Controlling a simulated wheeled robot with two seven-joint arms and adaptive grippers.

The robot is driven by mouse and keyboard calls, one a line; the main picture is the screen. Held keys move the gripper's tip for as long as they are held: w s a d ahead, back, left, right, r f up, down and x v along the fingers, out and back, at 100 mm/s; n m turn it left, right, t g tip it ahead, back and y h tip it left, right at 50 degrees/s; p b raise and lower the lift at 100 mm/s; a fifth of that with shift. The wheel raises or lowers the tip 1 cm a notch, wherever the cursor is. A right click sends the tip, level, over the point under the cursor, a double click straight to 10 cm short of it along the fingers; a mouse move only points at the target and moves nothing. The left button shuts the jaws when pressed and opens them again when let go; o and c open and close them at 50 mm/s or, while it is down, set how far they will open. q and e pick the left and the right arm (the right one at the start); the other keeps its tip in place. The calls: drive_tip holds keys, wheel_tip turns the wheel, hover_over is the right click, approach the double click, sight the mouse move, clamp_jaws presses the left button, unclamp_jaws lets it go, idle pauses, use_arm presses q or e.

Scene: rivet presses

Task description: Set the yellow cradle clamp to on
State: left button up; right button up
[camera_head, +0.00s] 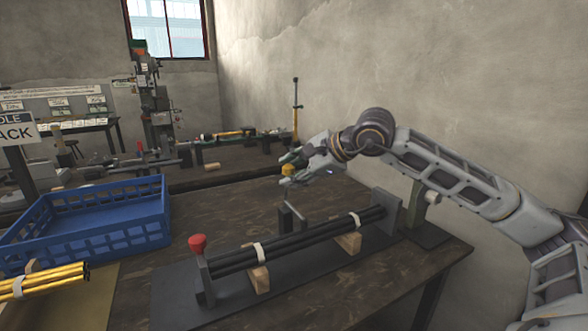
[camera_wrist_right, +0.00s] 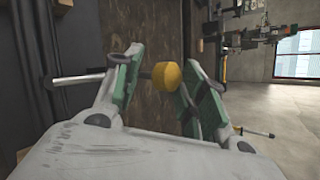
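The yellow knob (camera_head: 288,170) of the cradle clamp stands on a thin lever that rises from a grey bracket (camera_head: 288,214) behind the black rod bundle. The lever looks close to upright. My right gripper (camera_head: 285,168) is at the knob's height, with its fingers pointing left. In the right wrist view the knob (camera_wrist_right: 166,75) lies between the two green-padded fingers, nearer the right-hand one. The fingers stand apart, and the lever rod runs off to the left past the left-hand finger. Contact with the knob cannot be told. My left gripper is not in view.
The bundle of black rods (camera_head: 300,241) lies on wooden blocks in the cradle, with a red knob (camera_head: 197,243) at its near-left end. A blue crate (camera_head: 95,240) and yellow rods (camera_head: 45,279) are at left. Open tabletop (camera_head: 215,200) lies behind the cradle.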

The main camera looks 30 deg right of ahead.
drive_tip(key=shift+o, duration=1.1)
drive_tip(key=shift+f, duration=0.35)
drive_tip(key=shift+r, duration=0.15)
drive_tip(key=shift+d+r, duration=0.1)
drive_tip(key=shift+r, duration=0.1)
drive_tip(key=shift+s+d+r, duration=0.25)
drive_tip(key=shift+s+d, duration=0.05)
drive_tip(key=shift+v, duration=0.95)
drive_tip(key=shift+s+r, duration=0.4)
drive_tip(key=shift+v, duration=3.85)
drive_tip(key=shift+s+d+f, duration=0.1)
drive_tip(key=shift+f, duration=0.05)
